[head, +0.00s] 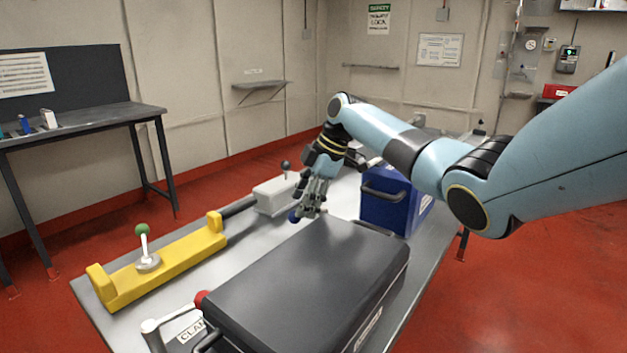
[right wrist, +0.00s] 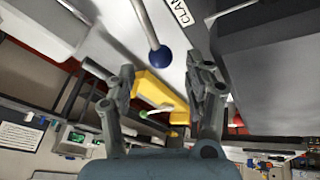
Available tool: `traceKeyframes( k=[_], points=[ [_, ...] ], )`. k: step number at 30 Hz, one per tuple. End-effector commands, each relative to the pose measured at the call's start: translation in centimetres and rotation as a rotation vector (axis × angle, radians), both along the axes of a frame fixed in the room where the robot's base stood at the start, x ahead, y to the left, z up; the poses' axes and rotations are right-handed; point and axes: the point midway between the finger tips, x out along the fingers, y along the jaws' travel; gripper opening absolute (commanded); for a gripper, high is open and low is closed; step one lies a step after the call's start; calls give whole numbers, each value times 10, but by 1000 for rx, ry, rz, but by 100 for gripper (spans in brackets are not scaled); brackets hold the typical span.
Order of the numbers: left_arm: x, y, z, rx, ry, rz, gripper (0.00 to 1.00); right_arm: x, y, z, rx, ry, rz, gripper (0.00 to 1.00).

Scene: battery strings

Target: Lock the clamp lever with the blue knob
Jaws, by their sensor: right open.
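The blue knob (right wrist: 161,57) sits on the end of a pale clamp lever (right wrist: 145,20) in the right wrist view, beside a "CLA..." label (right wrist: 180,12). In the head view the blue knob (head: 294,216) shows just below my right gripper's fingers, behind the black case; the lever's lower part and base are hidden there. My right gripper (head: 310,203) is open and reaches down. In the wrist view the knob appears between its two spread fingers, near their tips; I cannot tell if they touch it. My left gripper is not in view.
A black case (head: 310,285) stands in front on the grey table, with a blue case (head: 385,205) right of my gripper. A red-knobbed lever (head: 200,299) is front left. A yellow bracket (head: 165,268) with a green-knobbed lever (head: 142,235) and a grey box (head: 275,196) are on the left.

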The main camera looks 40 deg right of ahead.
Motion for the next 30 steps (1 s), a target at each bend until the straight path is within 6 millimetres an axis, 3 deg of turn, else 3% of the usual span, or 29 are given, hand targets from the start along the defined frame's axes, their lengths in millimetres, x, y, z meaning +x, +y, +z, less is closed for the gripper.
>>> traceKeyframes(
  k=[3, 9, 14, 22, 26, 30],
  points=[
    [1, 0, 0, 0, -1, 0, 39, -9, -10, 26, -4, -3, 0, 53],
    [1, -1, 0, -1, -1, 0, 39, -20, -20, 59, -2, 0, 0, 53],
    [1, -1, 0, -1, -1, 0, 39, -24, -23, 71, -1, 0, 0, 53],
    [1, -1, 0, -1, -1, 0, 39, -25, -23, 72, 0, 1, 0, 53],
    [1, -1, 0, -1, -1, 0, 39, -24, -23, 72, 13, 12, -37, 36],
    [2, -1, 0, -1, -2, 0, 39, -24, -32, 69, 52, 83, -281, 17]
  ],
)
